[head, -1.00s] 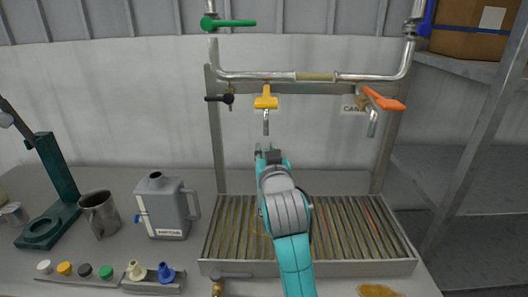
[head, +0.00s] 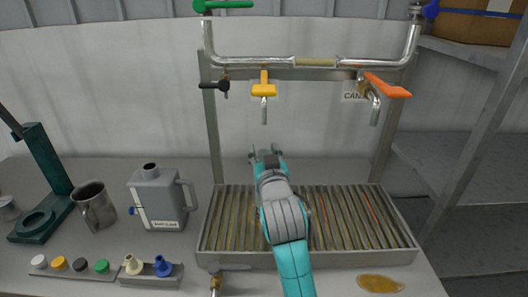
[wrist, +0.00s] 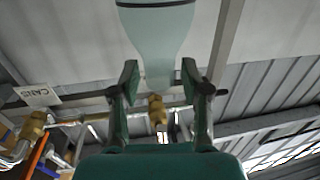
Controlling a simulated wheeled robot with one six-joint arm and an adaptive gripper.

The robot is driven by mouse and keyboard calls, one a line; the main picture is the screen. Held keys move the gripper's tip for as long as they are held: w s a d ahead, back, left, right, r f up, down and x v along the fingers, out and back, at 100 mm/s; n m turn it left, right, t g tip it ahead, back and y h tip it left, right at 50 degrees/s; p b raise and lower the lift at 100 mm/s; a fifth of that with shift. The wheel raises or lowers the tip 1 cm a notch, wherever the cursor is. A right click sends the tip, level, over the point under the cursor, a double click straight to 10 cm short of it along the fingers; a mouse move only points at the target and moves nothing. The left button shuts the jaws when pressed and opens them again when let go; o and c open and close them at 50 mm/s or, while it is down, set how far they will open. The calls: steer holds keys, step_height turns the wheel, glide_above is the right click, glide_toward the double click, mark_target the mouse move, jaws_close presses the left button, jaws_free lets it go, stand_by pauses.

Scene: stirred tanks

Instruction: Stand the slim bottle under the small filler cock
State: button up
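The slim bottle (wrist: 157,35) shows in the wrist view as a pale, translucent body that narrows to a neck between my fingers. My gripper (wrist: 159,75) has its two dark green fingers apart, with a gap on each side of the neck. Whether the neck lies between the fingertips or beyond them I cannot tell. In the head view my gripper (head: 265,152) is open below the yellow-handled cock (head: 263,91), and the bottle cannot be made out there. The yellow cock's body (wrist: 157,112) lies close to the neck's end in the wrist view.
A slatted drip tray (head: 345,260) lies under the pipe frame. A black-handled cock (head: 214,86) and an orange-handled cock (head: 386,86) flank the yellow one. A grey jug (head: 157,202), a metal mug (head: 93,207) and several caps stand left. A brown puddle (head: 380,284) lies front right.

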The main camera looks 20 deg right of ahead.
steer(key=shift+r, duration=0.2)
steer(key=s+a, duration=0.2)
steer(key=s, duration=1)
steer(key=s+f+n+g+y, duration=0.1)
steer(key=s+f, duration=0.7)
steer(key=f, duration=0.3)
steer(key=s+f+n+g+y, duration=0.1)
steer(key=s+f+n+y, duration=0.1)
steer(key=s+f, duration=0.8)
steer(key=s+d+f, duration=0.1)
steer(key=s+f, duration=0.2)
steer(key=s, duration=0.9)
steer(key=s+d+f+m+g, duration=0.1)
steer(key=s+f, duration=0.1)
steer(key=s, duration=0.9)
steer(key=shift+s+f, duration=0.35)
steer(key=shift+f, duration=0.05)
